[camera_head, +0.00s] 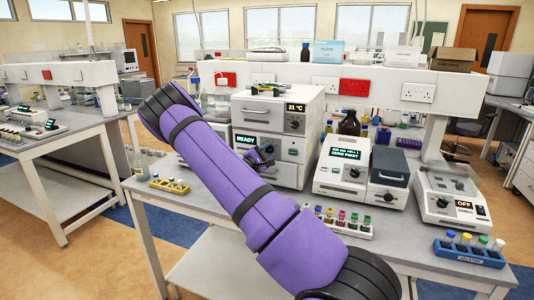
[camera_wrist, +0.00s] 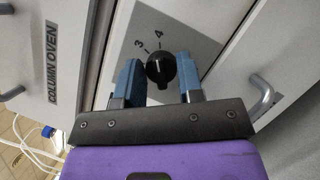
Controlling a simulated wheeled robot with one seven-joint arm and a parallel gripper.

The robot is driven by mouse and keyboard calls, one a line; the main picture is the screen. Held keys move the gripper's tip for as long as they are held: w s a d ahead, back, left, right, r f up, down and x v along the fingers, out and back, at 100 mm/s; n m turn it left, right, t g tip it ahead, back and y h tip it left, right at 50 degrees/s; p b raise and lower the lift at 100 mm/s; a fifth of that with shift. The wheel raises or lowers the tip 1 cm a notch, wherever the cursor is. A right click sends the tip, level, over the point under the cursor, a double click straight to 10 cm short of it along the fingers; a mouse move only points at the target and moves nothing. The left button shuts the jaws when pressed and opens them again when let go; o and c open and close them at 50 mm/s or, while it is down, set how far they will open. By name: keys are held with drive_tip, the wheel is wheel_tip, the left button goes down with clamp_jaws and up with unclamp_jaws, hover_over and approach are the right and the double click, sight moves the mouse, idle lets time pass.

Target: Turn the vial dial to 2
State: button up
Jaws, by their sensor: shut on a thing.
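The vial dial (camera_wrist: 160,68) is a round black knob on a grey plate (camera_wrist: 190,30) in the wrist view. The numerals 3 and 4 show beside it; other marks are hidden or out of view, and I cannot read where the dial points. My gripper (camera_wrist: 160,78) has its two blue fingers on either side of the knob and is shut on it. In the head view my gripper (camera_head: 263,159) is at the front of the white instrument with the READY display (camera_head: 245,140). My purple arm covers part of that instrument.
A white unit with a 21 °C display (camera_head: 295,107) sits on top. A COLUMN OVEN label (camera_wrist: 51,62) and a metal handle (camera_wrist: 264,98) show near my gripper. A rack of coloured vials (camera_head: 341,222) and a yellow rack (camera_head: 170,186) stand on the bench.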

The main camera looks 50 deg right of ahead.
drive_tip(key=n, duration=0.2)
drive_tip(key=n+t, duration=0.1)
drive_tip(key=shift+f+n+t+h, duration=0.1)
drive_tip(key=shift+n+t+h, duration=0.2)
drive_tip(key=shift+n+h, duration=0.1)
drive_tip(key=n+t, duration=0.1)
drive_tip(key=n, duration=0.2)
drive_tip(key=n+t, duration=0.2)
drive_tip(key=n, duration=0.1)
drive_tip(key=shift+s, duration=0.1)
drive_tip(key=n+t, duration=0.1)
drive_tip(key=n, duration=0.1)
drive_tip(key=n+t, duration=0.1)
drive_tip(key=n, duration=0.2)
drive_tip(key=shift+n+t+y, duration=0.3)
drive_tip(key=shift+t, duration=0.1)
drive_tip(key=shift+n+t+y, duration=0.35)
drive_tip(key=shift+n+t, duration=0.25)
drive_tip(key=shift+n, duration=0.75)
drive_tip(key=shift+n+t+y, duration=0.35)
drive_tip(key=shift+n+t, duration=0.25)
drive_tip(key=shift+n, duration=0.75)
drive_tip(key=o, duration=0.9)
drive_tip(key=v, duration=1)
drive_tip(key=shift+s+a+f, duration=0.15)
drive_tip(key=shift+s+a, duration=0.1)
